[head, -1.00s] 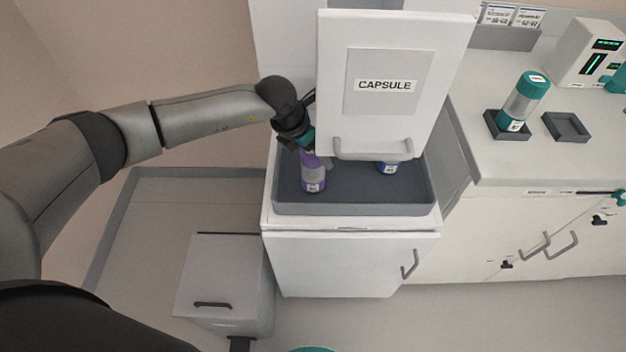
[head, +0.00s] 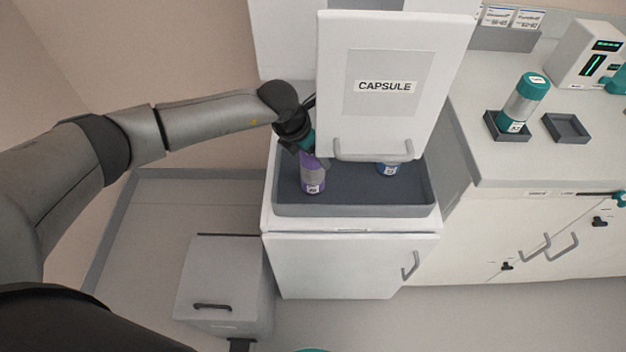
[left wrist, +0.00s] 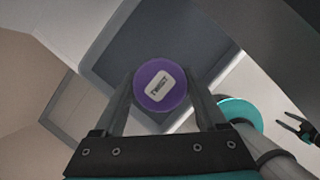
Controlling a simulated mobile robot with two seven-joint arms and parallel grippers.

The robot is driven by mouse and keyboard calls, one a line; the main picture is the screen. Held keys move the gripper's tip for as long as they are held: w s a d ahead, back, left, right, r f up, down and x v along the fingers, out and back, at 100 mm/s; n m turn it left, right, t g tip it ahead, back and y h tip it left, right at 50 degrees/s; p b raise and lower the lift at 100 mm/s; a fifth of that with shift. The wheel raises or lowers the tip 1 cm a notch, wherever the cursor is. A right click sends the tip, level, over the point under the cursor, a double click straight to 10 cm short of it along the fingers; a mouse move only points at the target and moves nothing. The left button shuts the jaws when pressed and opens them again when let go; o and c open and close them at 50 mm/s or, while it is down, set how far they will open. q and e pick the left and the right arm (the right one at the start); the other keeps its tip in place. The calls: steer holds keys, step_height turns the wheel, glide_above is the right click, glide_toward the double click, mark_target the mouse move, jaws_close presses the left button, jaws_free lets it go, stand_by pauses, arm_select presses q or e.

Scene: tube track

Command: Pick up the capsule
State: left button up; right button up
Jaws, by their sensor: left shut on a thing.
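A capsule with a purple top and grey body (head: 312,178) stands upright in the left part of a dark grey tray (head: 352,207). Its round purple lid (left wrist: 160,85) with a white label shows between the fingers in the left wrist view. My left gripper (head: 309,153) is shut on this capsule from above; it also shows in the left wrist view (left wrist: 160,98). A second, blue capsule (head: 388,169) stands further right in the tray, its upper part hidden behind a raised white door marked CAPSULE (head: 385,117).
The raised door hangs close to the right of my left gripper. On the right counter (head: 500,150) stand a teal-capped container (head: 525,100) in a holder, an empty holder (head: 567,127) and a white device (head: 590,55). A grey bin (head: 225,275) stands lower left.

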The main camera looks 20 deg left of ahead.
arm_select(q)
steer(key=c, duration=0.3)
steer(key=shift+r, duration=0.45)
steer(key=r, duration=0.4)
steer(key=r+p, duration=0.1)
steer(key=r, duration=0.1)
steer(key=shift+s+a+r, duration=0.1)
steer(key=shift+s+a, duration=0.15)
steer(key=shift+s, duration=0.05)
steer(key=s+a, duration=0.2)
steer(key=s, duration=0.3)
steer(key=s+a, duration=0.3)
steer(key=s, duration=0.2)
steer(key=s+a+b, duration=0.1)
steer(key=s+a, duration=0.2)
steer(key=s, duration=0.2)
steer(key=shift+a, duration=0.15)
steer(key=shift+s, duration=0.15)
